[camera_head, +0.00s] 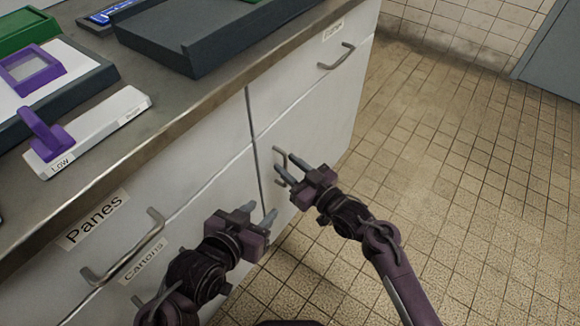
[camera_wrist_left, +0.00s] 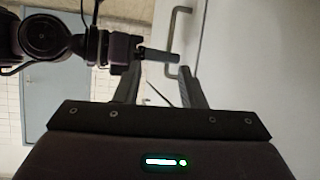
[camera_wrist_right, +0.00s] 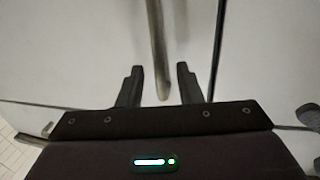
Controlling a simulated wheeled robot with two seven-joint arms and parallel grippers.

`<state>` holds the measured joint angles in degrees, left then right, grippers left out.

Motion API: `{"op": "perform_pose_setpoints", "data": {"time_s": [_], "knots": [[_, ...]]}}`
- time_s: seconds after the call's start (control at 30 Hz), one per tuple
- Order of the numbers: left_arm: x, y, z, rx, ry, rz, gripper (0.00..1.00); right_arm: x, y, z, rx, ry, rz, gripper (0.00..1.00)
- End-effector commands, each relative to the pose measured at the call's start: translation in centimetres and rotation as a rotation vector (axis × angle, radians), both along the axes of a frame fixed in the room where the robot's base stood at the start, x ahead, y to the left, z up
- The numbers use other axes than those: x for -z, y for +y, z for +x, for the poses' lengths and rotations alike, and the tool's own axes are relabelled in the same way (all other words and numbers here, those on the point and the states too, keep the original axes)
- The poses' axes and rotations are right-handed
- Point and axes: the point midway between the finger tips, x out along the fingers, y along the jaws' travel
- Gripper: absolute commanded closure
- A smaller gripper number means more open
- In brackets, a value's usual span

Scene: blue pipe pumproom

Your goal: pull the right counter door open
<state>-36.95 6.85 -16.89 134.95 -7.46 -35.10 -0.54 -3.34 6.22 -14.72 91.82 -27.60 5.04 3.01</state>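The right counter door (camera_head: 325,130) is white and looks shut, below a drawer front. Its metal bar handle (camera_head: 278,158) is near the door's left edge. My right gripper (camera_head: 291,168) is open at this handle. In the right wrist view, the handle (camera_wrist_right: 156,50) lies between the two spread fingers with a gap on each side. My left gripper (camera_head: 257,213) is open and empty, lower and to the left, in front of the left door. The left wrist view also shows the handle (camera_wrist_left: 177,40) with my right gripper's fingers (camera_wrist_left: 158,55) beside it.
The right drawer handle (camera_head: 336,57) is above the door. The countertop holds a dark tray (camera_head: 200,45) and a white block with a purple lever (camera_head: 45,135). The tiled floor (camera_head: 450,150) at right is clear.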

Motion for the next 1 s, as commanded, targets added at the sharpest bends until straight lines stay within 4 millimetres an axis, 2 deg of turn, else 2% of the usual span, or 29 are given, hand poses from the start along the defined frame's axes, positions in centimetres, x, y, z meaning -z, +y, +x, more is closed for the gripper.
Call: {"op": "perform_pose_setpoints", "data": {"time_s": [0.3,0.53,1.0], "knots": [[-0.23,-0.02,0.13,-0.001,-0.010,-0.005,0.64,0.00,0.10,0.07,0.000,0.000,0.000,0.69],[-0.21,-0.03,0.12,-0.001,-0.009,-0.004,0.64,0.01,0.08,0.07,0.000,0.000,0.000,0.99],[-0.12,0.01,0.02,0.000,0.001,0.000,0.64,0.05,-0.56,-0.31,-0.018,0.000,-0.003,1.00]]}}
